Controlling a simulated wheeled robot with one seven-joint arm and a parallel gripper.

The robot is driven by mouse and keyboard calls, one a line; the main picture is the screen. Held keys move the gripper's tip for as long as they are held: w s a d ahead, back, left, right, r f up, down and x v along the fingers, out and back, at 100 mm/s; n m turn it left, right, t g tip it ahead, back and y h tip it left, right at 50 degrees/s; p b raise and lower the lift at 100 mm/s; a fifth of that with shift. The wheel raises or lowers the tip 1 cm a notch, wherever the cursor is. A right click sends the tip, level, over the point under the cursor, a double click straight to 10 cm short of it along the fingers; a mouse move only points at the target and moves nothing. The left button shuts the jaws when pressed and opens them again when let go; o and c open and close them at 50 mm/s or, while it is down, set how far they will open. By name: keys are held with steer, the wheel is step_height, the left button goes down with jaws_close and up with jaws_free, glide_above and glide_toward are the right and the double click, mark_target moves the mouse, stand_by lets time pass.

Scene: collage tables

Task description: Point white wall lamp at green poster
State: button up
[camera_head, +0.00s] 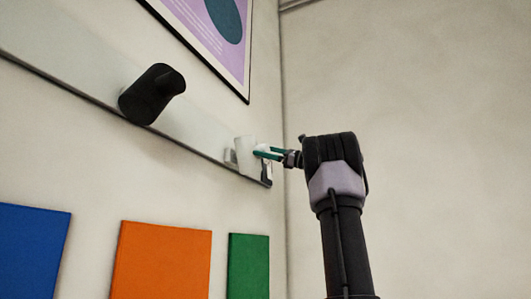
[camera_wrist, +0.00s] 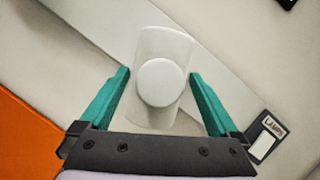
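The white wall lamp (camera_head: 244,152) is a short cylinder on the right part of a pale wall rail. In the wrist view the lamp (camera_wrist: 163,82) sits between my teal fingers, with its round end facing the camera. My gripper (camera_head: 262,153) reaches it from the right. In the wrist view my gripper (camera_wrist: 160,74) is open, with fingers on both sides of the lamp; a small gap shows at the left, and contact at the right is unclear. The green poster (camera_head: 248,265) hangs on the wall below the lamp.
A black wall lamp (camera_head: 150,95) is farther left on the rail (camera_head: 60,72). Orange (camera_head: 160,260) and blue (camera_head: 32,252) posters hang left of the green one. A dark plate labelled "LAMPS" (camera_wrist: 266,136) is near the rail's right end. A framed purple picture (camera_head: 205,38) hangs above.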

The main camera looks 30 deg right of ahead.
steer(key=v, duration=1)
steer(key=shift+s+d, duration=0.3)
steer(key=s+a+f+n+g+h, duration=0.2)
steer(key=s+a+f+g+h, duration=0.15)
steer(key=a+f, duration=0.7)
steer(key=s+a+f+n+g+h, duration=0.2)
steer(key=a+f+h, duration=0.2)
steer(key=a+f, duration=0.65)
steer(key=s+a+f+n+h, duration=0.1)
steer(key=s+f+n+h, duration=0.2)
steer(key=f, duration=0.8)
steer(key=s+a+f+n+g+h, duration=0.1)
steer(key=s+f+n+h, duration=0.3)
steer(key=s+f+n, duration=0.3)
steer(key=s+f, duration=0.4)
steer(key=s, duration=0.1)
steer(key=shift+a+f+n, duration=0.25)
steer(key=shift+f+n, duration=0.15)
